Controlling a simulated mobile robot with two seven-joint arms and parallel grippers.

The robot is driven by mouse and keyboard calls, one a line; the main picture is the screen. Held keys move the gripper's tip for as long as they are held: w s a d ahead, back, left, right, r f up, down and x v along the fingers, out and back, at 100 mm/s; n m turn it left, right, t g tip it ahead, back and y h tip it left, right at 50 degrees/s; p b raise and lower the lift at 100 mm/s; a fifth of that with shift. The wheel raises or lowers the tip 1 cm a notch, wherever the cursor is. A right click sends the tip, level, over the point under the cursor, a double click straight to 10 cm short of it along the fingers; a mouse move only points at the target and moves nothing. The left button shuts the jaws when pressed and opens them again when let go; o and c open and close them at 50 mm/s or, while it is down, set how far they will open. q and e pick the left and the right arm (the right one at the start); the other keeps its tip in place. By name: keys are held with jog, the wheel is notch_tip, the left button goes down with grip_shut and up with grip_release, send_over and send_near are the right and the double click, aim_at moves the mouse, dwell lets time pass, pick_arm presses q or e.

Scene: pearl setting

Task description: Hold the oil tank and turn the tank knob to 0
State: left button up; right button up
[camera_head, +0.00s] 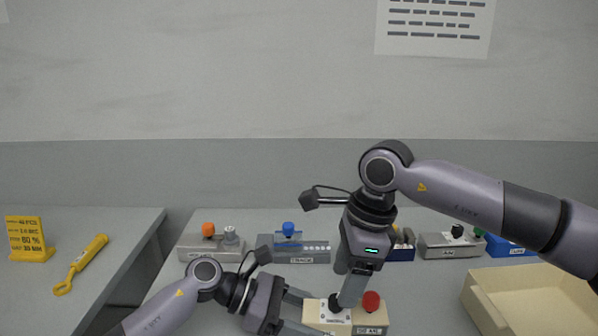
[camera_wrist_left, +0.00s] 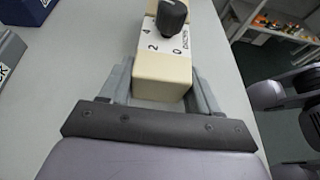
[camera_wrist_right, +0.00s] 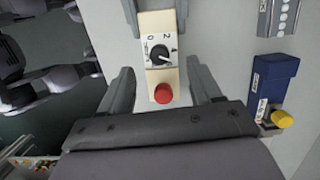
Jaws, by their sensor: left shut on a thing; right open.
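The oil tank is a cream box (camera_head: 325,312) at the front of the table, with a black knob (camera_wrist_right: 158,53) on a white dial marked 0, 2 and 4. In the right wrist view the knob's white line points near the 4 side, away from the 0. A red button (camera_wrist_right: 163,93) stands on the box's other end. My left gripper (camera_wrist_left: 160,88) is shut on the box's end, a finger on each side. My right gripper (camera_wrist_right: 163,82) is open above the box, pointing down, its fingers wide to either side of the red-button end.
Along the back stand a grey block with an orange knob (camera_head: 208,243), a block with a blue knob (camera_head: 292,247), a dark blue box (camera_head: 402,253) and a grey unit (camera_head: 450,244). An empty beige tray (camera_head: 530,292) is at right. A yellow wrench (camera_head: 82,263) lies on the left table.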

jog(key=shift+x, duration=2.15)
jog(key=c, duration=1)
